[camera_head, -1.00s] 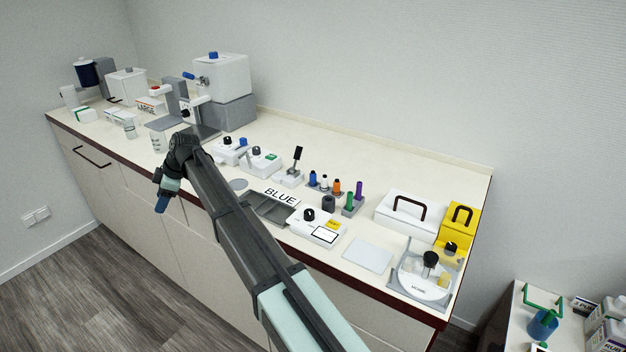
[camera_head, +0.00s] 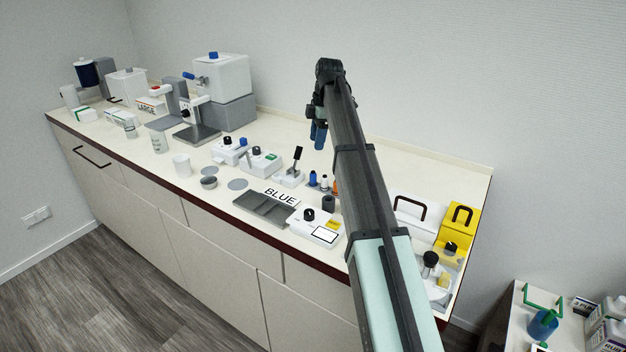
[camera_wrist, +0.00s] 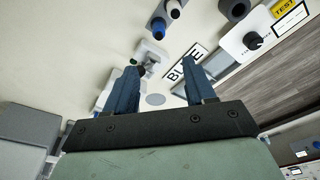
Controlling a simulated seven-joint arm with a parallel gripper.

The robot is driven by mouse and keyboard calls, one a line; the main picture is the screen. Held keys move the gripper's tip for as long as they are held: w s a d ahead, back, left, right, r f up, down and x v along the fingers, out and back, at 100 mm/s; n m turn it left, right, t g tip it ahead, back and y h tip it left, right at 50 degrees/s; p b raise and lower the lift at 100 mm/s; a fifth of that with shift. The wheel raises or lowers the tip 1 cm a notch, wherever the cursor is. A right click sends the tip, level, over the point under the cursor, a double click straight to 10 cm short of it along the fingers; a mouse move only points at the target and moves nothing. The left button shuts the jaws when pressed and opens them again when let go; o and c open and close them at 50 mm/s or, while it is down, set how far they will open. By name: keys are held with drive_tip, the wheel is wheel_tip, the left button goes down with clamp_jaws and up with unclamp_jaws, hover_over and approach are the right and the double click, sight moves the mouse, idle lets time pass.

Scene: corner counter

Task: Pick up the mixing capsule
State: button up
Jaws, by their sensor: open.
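No object is labelled as the mixing capsule, and I cannot tell which it is. Small upright candidates stand mid-counter: a blue vial (camera_head: 312,179), a white vial with a dark top (camera_head: 324,184) and a dark grey cylinder (camera_head: 328,204). An orange one is mostly hidden behind my arm. In the wrist view, the blue vial (camera_wrist: 158,28), the dark-topped vial (camera_wrist: 173,8) and the grey cylinder (camera_wrist: 236,8) lie near the top edge, beyond the fingertips. My gripper (camera_head: 319,136) is open and empty above the counter; its fingers (camera_wrist: 160,68) point down, touching nothing.
A black-handled white device (camera_head: 290,177) stands left of the vials. The BLUE card (camera_head: 280,196), a grey tray (camera_head: 262,207) and a white dial box (camera_head: 315,228) lie in front. A white handled case (camera_head: 400,211) and yellow box (camera_head: 462,222) are right, partly behind my arm.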

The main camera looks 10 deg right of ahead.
hover_over(313, 173)
drive_tip(key=d, duration=0.1)
wheel_tip(313, 173, down, 8)
drive_tip(key=shift+s+r, duration=0.1)
drive_tip(key=shift+w+a+f, duration=0.1)
drive_tip(key=shift+a+f, duration=0.05)
drive_tip(key=shift+f, duration=0.85)
drive_tip(key=shift+w+a+f, duration=0.1)
drive_tip(key=shift+a+f, duration=0.1)
drive_tip(key=shift+f, duration=0.75)
drive_tip(key=shift+a+f, duration=0.15)
drive_tip(key=shift+f, duration=0.85)
clamp_jaws()
